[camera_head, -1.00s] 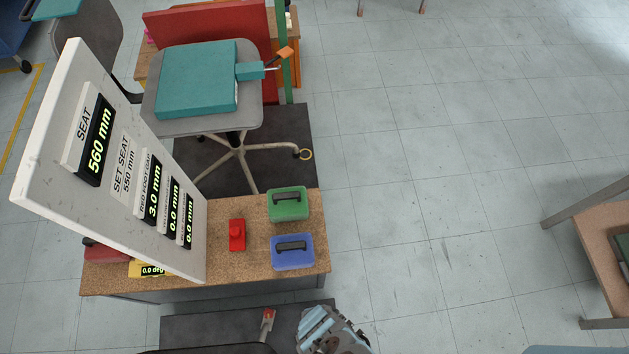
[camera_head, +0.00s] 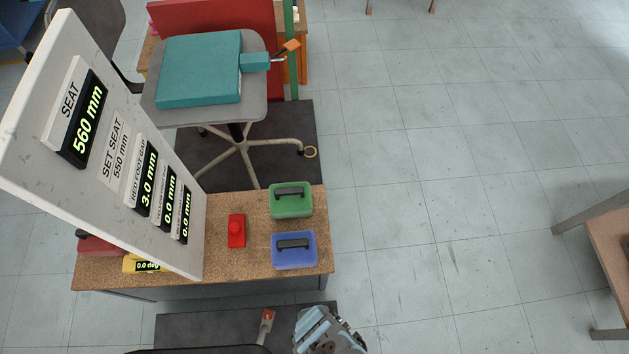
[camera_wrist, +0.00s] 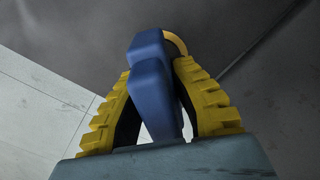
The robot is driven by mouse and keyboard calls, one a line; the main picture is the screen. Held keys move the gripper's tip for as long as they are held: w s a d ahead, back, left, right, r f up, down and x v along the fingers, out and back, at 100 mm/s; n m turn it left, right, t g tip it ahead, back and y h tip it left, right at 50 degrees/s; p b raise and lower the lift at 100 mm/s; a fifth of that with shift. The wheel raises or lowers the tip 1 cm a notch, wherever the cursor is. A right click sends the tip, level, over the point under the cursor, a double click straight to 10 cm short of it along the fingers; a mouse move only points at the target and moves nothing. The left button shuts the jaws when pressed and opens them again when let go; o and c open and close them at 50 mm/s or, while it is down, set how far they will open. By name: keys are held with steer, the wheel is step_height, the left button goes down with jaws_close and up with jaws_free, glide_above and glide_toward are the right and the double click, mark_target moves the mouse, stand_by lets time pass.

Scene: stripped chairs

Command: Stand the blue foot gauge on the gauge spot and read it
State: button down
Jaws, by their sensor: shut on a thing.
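In the wrist view my gripper (camera_wrist: 155,75) has its yellow ridged fingers shut around a blue block-shaped piece, which looks like the blue foot gauge (camera_wrist: 149,62). A yellow loop shows behind its top. Its lower part runs down between the fingers. In the head view my arm's end is at the bottom edge, and the gauge cannot be made out there. A tilted white board (camera_head: 110,150) reads SEAT 560 mm and RED FOOT GAP 3.0 mm; two lower readouts show 0.0 mm.
A cork-topped bench (camera_head: 255,205) holds a red block (camera_head: 236,231), a green case (camera_head: 291,201), a blue case (camera_head: 294,250) and a yellow device reading 0.0 deg. Behind it stands a swivel chair with a teal pad (camera_head: 200,70). The floor to the right is mostly clear.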

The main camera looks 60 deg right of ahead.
steer(key=shift+f, duration=0.1)
steer(key=shift+f, duration=0.15)
steer(key=c, duration=1.1)
jaws_free()
steer(key=shift+o, duration=0.2)
steer(key=shift+r, duration=0.2)
step_height(320, 180, up, 12)
steer(key=p, duration=1.1)
steer(key=shift+p, duration=0.3)
